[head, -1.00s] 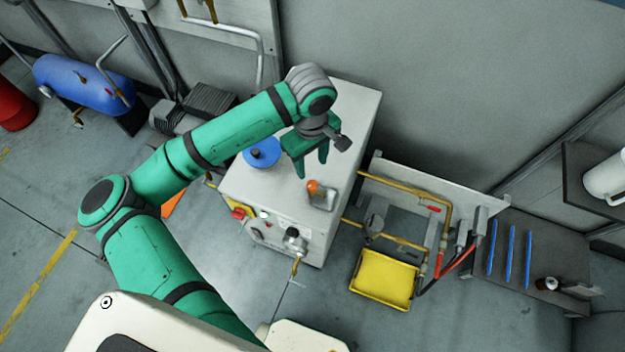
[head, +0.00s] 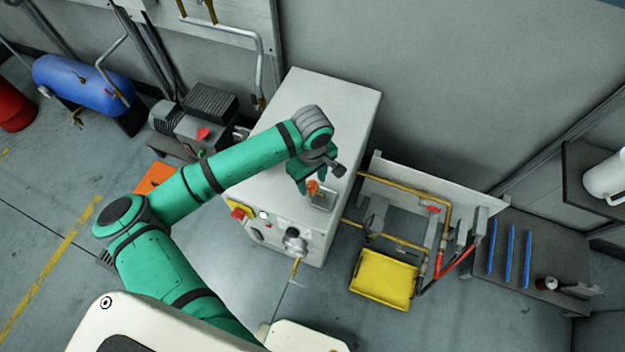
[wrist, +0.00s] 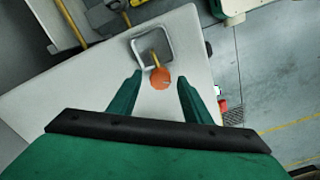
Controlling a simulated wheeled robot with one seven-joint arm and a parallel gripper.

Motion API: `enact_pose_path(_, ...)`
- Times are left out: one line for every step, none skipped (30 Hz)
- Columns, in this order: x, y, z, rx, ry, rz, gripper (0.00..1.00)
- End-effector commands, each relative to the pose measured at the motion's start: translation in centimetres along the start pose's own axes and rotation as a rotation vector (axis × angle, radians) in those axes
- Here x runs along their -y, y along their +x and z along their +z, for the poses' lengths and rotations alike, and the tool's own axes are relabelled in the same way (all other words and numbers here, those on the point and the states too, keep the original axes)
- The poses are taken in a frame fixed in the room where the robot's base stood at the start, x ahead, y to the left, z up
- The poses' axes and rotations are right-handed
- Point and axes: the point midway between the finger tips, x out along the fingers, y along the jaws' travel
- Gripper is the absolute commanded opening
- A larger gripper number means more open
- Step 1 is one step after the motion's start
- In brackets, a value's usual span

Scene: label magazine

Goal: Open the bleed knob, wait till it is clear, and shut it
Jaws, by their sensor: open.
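An orange ball knob (head: 312,187) on a short brass stem stands in a square metal frame (head: 322,200) on top of the white cabinet (head: 325,95). In the wrist view the orange knob (wrist: 160,78) shows between the two green fingers of my gripper (wrist: 160,82), with space on both sides. My gripper (head: 307,186) is open and close to the orange knob in the head view; no contact shows. On the cabinet front is a dark round knob (head: 292,232) with a brass spout (head: 295,267) below it. I cannot tell which knob is the bleed knob.
A red button on yellow (head: 238,212) and a lit lamp (head: 264,215) are on the cabinet front. A yellow tray (head: 385,280) lies under brass pipes (head: 400,238) to the right. A shelf with blue rods (head: 511,255) is farther right.

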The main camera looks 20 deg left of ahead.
Motion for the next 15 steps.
enact_pose_path(-0.01, 0.01, 0.01, 0.0, 0.0, 0.0, 0.45)
enact_pose_path(0.0, 0.0, 0.0, 0.0, 0.0, 0.0, 0.45)
enact_pose_path(0.01, 0.0, -0.01, 0.0, 0.0, 0.0, 0.45)
enact_pose_path(0.03, 0.0, -0.02, 0.0, -0.001, 0.0, 0.45)
enact_pose_path(0.05, -0.01, -0.04, 0.0, -0.001, 0.0, 0.45)
enact_pose_path(0.07, -0.01, -0.06, 0.0, -0.002, 0.0, 0.35)
enact_pose_path(0.08, -0.01, -0.07, 0.0, -0.002, 0.0, 0.28)
enact_pose_path(0.09, -0.02, -0.08, 0.0, -0.002, 0.0, 0.21)
enact_pose_path(0.1, -0.02, -0.09, 0.0, -0.002, 0.0, 0.11)
enact_pose_path(0.1, -0.02, -0.1, 0.0, -0.003, 0.0, 0.04)
enact_pose_path(0.11, -0.02, -0.1, 0.0, -0.003, 0.0, 0.03)
enact_pose_path(0.11, -0.03, -0.1, 0.0, -0.003, 0.0, 0.03)
enact_pose_path(0.11, -0.03, -0.1, 0.0, -0.003, 0.0, 0.03)
enact_pose_path(0.1, -0.03, -0.1, 0.0, -0.002, 0.0, 0.03)
enact_pose_path(0.1, -0.04, -0.11, 0.0, 0.0, 0.0, 0.03)
